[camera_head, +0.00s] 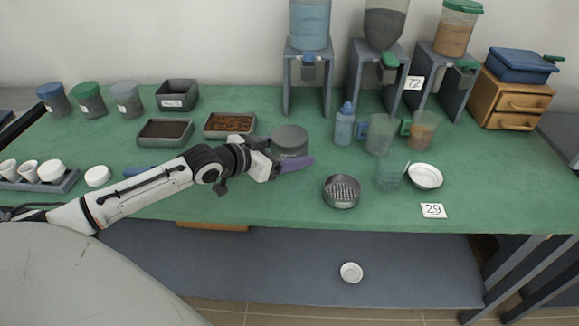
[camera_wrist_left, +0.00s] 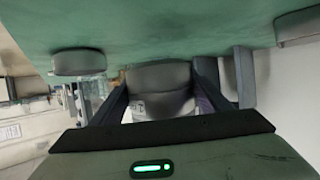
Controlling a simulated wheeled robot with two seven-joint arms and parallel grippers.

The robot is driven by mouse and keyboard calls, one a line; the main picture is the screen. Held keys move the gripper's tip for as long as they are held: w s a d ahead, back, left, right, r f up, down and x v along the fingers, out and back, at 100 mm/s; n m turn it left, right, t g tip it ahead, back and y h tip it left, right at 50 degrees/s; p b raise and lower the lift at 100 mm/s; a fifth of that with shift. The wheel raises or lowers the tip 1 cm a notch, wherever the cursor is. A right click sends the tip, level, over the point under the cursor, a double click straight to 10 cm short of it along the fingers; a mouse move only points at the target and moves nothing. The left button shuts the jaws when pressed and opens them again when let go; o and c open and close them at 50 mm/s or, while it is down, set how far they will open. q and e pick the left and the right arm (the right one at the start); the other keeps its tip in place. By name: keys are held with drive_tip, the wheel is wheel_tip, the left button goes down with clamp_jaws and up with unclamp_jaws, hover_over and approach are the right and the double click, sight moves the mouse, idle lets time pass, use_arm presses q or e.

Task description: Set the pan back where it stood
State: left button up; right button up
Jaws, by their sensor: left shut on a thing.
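A round grey pan (camera_head: 290,139) with a dark flat top is between the fingers of my left gripper (camera_head: 286,155), near the middle of the green table. In the left wrist view the pan (camera_wrist_left: 158,78) shows between both fingers, with a pale label on its side. My left gripper (camera_wrist_left: 160,105) is shut on it. I cannot tell whether the pan touches the table or is slightly raised. A round metal sieve (camera_head: 341,192) stands apart, nearer the table's front edge. My right gripper is not in view.
Two trays of dark (camera_head: 165,132) and brown (camera_head: 230,123) material stand left of the pan. A blue-capped bottle (camera_head: 344,124), clear beakers (camera_head: 380,134) and a white dish (camera_head: 425,176) stand to the right. Hopper stands (camera_head: 308,78) line the back. Green table is clear before the sieve.

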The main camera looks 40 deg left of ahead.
sight(290, 174)
use_arm(q)
drive_tip(key=shift+f, duration=2.05)
drive_tip(key=shift+f, duration=0.2)
drive_tip(key=o, duration=1.5)
drive_tip(key=shift+o, duration=0.2)
drive_tip(key=shift+r, duration=0.2)
drive_tip(key=shift+s+a, duration=0.1)
drive_tip(key=shift+s, duration=0.25)
drive_tip(key=p+v, duration=0.2)
drive_tip(key=v, duration=0.9)
drive_tip(key=shift+s+r, duration=0.1)
drive_tip(key=shift+s, duration=0.05)
